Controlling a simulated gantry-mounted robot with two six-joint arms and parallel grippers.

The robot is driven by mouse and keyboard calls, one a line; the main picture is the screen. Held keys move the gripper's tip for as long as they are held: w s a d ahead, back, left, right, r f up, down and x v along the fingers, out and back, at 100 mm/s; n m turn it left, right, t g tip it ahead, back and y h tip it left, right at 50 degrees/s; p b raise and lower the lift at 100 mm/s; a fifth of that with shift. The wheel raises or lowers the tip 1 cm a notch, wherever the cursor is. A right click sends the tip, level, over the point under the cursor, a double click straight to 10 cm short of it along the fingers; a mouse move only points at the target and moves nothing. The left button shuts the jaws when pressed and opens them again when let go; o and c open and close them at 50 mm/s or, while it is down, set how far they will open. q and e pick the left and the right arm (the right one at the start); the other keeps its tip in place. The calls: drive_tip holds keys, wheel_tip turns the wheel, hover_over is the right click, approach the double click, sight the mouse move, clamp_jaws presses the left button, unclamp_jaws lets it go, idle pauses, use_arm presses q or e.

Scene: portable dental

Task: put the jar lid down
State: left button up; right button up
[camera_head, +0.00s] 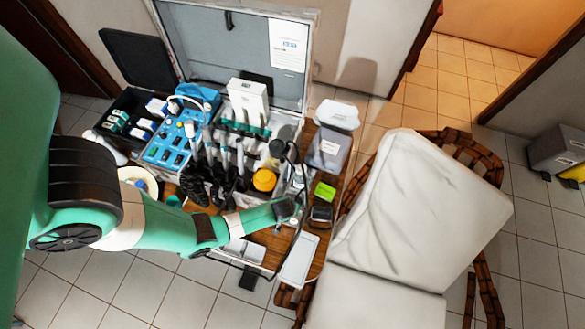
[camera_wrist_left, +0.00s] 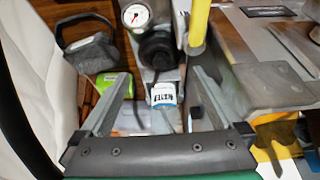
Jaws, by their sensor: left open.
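No separate jar lid can be made out for sure. A round orange-yellow top (camera_head: 264,180), possibly a lid, sits among the instruments in the open case in the head view. My left gripper (camera_head: 290,207) is at the right side of the case, just right of and below that top. In the left wrist view its fingers (camera_wrist_left: 161,76) are spread with nothing gripped. A small white labelled container (camera_wrist_left: 163,94) shows between or below them, and a black round knob (camera_wrist_left: 157,48) lies beyond. My right gripper is not in view.
A green box (camera_head: 325,191) and a clear container with a white top (camera_head: 327,150) stand on the wooden table. A white tray (camera_head: 299,260) lies at its front edge. A yellow post (camera_wrist_left: 198,22) rises near the right finger. A white chair (camera_head: 410,200) is right.

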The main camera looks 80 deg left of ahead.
use_arm(q)
drive_tip(key=p+v, duration=0.3)
drive_tip(key=v, duration=0.2)
drive_tip(key=shift+r, duration=0.1)
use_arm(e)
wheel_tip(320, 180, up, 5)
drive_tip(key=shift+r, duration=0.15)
